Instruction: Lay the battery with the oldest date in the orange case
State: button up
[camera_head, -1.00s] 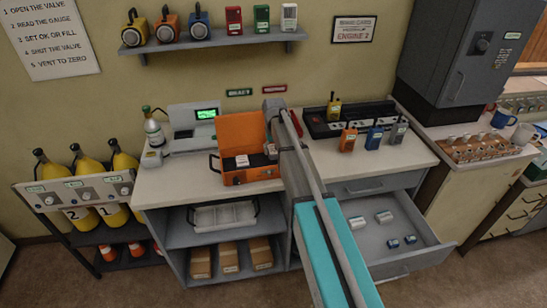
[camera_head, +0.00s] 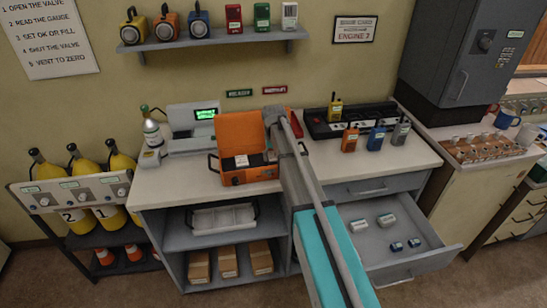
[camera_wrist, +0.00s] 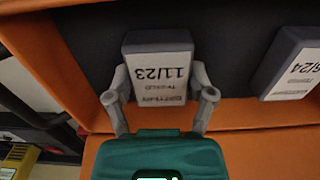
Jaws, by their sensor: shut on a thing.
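The orange case (camera_head: 240,133) stands open on the counter, and its orange wall and dark inside fill much of the wrist view (camera_wrist: 75,75). A battery (camera_wrist: 158,68) with a white label lies in the case; its label reads 11/23, upside down in the wrist view. My gripper (camera_wrist: 160,88) is shut on this battery, one finger on each side. A second battery (camera_wrist: 292,65) lies to the right in the case, partly cut off, with a label ending in 6/24.
An open drawer (camera_head: 372,245) at the lower right holds several small pale and blue items. A grey machine with a green display (camera_head: 190,130) stands to the left.

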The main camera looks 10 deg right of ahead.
jog(key=o, duration=1.2)
jog(key=shift+r, duration=0.15)
notch_tip(320, 180, up, 12)
jog(key=p, duration=1.2)
jog(key=s, duration=2.9)
